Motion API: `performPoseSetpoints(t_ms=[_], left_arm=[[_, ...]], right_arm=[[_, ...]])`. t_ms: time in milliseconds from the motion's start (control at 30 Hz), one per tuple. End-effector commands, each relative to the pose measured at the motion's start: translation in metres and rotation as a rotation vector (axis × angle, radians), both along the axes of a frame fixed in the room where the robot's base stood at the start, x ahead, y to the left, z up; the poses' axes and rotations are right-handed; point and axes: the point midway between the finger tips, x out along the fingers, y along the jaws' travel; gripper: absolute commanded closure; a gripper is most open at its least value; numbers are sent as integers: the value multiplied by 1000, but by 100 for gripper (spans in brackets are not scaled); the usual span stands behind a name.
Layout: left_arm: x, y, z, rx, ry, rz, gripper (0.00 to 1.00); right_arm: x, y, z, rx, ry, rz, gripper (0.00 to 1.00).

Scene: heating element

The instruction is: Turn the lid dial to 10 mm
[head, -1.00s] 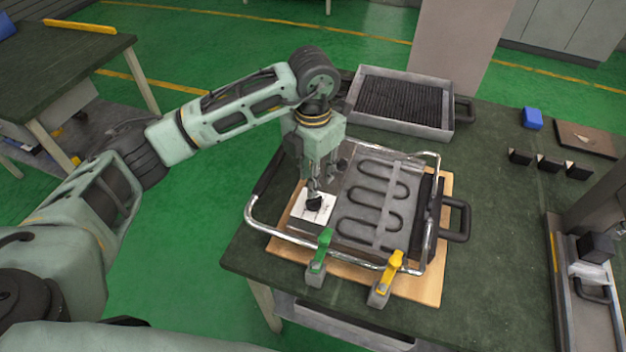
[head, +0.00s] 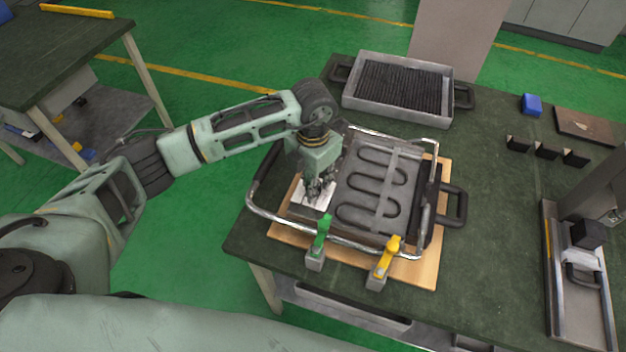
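The lid assembly, a metal plate with a looping heating element (head: 372,182), lies inside a tubular frame on a wooden board (head: 425,270). A white dial plate (head: 305,196) sits at its left side. My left gripper (head: 318,198) points down right over this plate. Its fingers cover the black dial knob, so I cannot see the knob, the dial's setting, or whether the fingers are shut on it. My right gripper is out of view.
A green clamp (head: 319,243) and a yellow clamp (head: 384,262) stand at the board's front edge. A metal tray with black rods (head: 400,88) is behind. Small black blocks (head: 546,151) and a blue block (head: 531,104) lie right. A metal fixture (head: 578,285) stands far right.

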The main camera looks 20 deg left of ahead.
Motion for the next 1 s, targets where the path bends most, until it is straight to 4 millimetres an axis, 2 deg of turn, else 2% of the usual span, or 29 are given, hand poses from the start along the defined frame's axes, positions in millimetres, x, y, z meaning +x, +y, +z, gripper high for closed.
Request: performPoseSetpoints(t_ms=[33, 200, 433, 700, 933, 967, 1000], left_arm=[[0, 1, 0, 2, 0, 1, 87], [0, 1, 0, 3, 0, 2, 100], [1, 2, 0, 5, -1, 13, 100], [1, 3, 0, 6, -1, 131, 100], [1, 4, 1, 7, -2, 131, 100], [1, 4, 1, 7, -2, 131, 87], [1, 3, 1, 7, -2, 131, 83]], right_arm=[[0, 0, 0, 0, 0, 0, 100], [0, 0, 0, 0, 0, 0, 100], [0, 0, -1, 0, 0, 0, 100], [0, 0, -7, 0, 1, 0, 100], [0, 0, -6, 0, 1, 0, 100], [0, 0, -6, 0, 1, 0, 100], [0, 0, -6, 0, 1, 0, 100]])
